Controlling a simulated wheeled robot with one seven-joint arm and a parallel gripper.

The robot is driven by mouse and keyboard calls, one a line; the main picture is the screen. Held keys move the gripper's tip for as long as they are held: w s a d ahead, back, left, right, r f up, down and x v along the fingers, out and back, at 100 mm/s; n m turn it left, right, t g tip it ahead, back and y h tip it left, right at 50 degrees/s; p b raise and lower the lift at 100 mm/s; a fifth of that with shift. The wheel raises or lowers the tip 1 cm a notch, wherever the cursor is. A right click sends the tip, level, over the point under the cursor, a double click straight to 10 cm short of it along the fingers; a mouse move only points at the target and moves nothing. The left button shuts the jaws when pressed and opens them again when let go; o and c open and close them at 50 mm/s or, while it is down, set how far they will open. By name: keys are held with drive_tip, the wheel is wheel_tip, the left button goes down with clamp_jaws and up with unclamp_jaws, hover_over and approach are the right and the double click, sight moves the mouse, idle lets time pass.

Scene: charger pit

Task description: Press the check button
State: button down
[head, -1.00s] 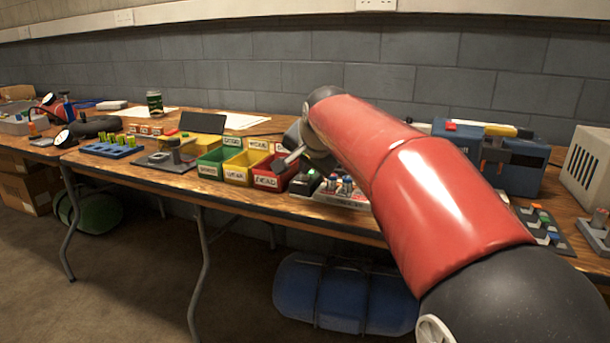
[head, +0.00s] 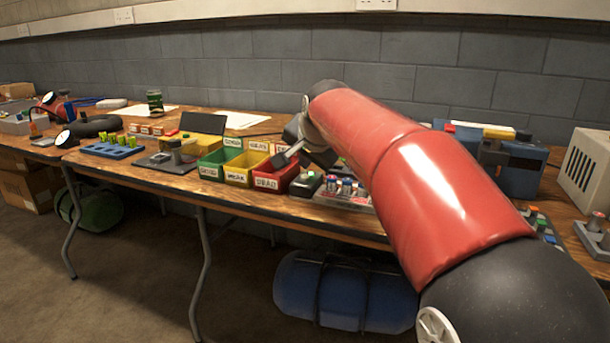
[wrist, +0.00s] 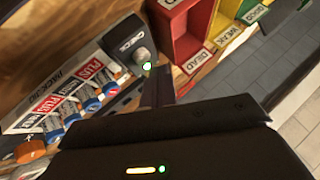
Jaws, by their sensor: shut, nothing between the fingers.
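The check button is a light grey round knob (wrist: 141,55) on a small dark box (wrist: 125,42) labelled CHECK in the wrist view. A bright green spot shows right beside the knob. In the head view the dark box (head: 306,184) stands at the table's front, just right of the red bin.
Green, yellow and red bins (head: 266,181) with labels stand left of the box. A rack of several batteries (wrist: 75,98) is close on its other side. A blue machine (head: 520,165) stands farther right, partly behind my arm.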

sight(306, 183)
wheel_tip(306, 183, up, 5)
drive_tip(key=p, duration=0.4)
drive_tip(key=shift+f, duration=0.1)
idle(0.3)
drive_tip(key=s+d+f+n+g, duration=0.15)
drive_tip(key=s+d+f, duration=0.25)
drive_tip(key=s+d, duration=0.85)
drive_tip(key=s+d+f+n+g+h, duration=0.1)
drive_tip(key=s+d+f+n, duration=0.1)
drive_tip(key=s+f, duration=0.5)
drive_tip(key=s+d+f+n+h, duration=0.1)
drive_tip(key=s+f, duration=0.6)
drive_tip(key=s, duration=0.7)
drive_tip(key=shift+s+d+n+g+h, duration=0.35)
drive_tip(key=shift+d+n, duration=0.3)
drive_tip(key=shift+d, duration=0.55)
drive_tip(key=shift+f, duration=0.1)
